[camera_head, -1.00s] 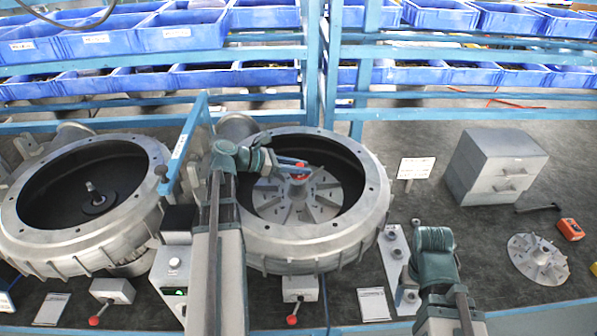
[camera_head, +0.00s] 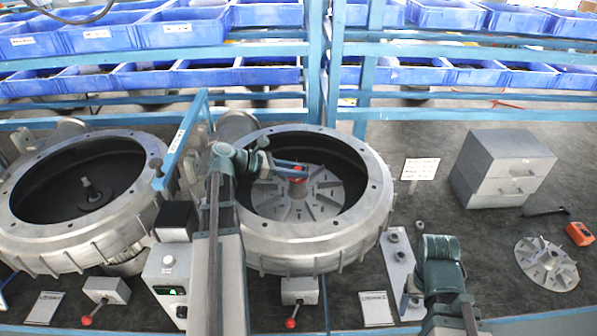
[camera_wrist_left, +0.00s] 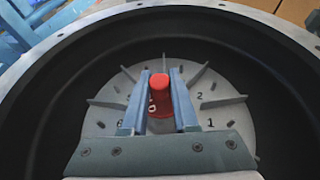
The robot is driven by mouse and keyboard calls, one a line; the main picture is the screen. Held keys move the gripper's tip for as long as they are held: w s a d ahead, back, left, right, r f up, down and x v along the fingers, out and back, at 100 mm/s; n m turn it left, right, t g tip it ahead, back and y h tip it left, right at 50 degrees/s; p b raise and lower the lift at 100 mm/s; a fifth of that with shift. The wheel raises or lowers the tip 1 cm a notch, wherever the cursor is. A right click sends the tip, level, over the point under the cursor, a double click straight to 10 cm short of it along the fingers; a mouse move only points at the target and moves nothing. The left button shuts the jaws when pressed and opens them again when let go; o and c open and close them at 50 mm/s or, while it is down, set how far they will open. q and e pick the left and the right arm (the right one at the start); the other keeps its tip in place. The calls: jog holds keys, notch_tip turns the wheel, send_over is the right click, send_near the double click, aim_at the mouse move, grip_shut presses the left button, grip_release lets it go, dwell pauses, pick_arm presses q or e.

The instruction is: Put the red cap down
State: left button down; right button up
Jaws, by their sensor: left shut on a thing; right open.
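The red cap (camera_wrist_left: 161,97) is between the two blue fingers of my left gripper (camera_wrist_left: 160,100), which is shut on it. The impeller lies inside the round metal blower housing (camera_head: 313,246). I cannot tell whether the cap touches the impeller hub. My right gripper is at the lower right, beyond the wrist of my right arm; its fingertips are hidden.
A second housing (camera_head: 60,255) with a bare central shaft stands at the left. A grey drawer cabinet (camera_head: 508,168), a loose impeller (camera_head: 547,264) and an orange device (camera_head: 579,234) are at the right. A small white sign (camera_head: 419,169) stands beside the cabinet. Blue bins line the back.

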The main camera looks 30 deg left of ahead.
pick_arm(q)
jog(key=c, duration=0.7)
grip_release()
jog(key=shift+f, duration=0.1)
jog(key=shift+r, duration=0.25)
jog(key=p+v, duration=0.3)
jog(key=v, duration=0.4)
jog(key=shift+s+a, duration=0.15)
jog(key=shift+r, duration=0.1)
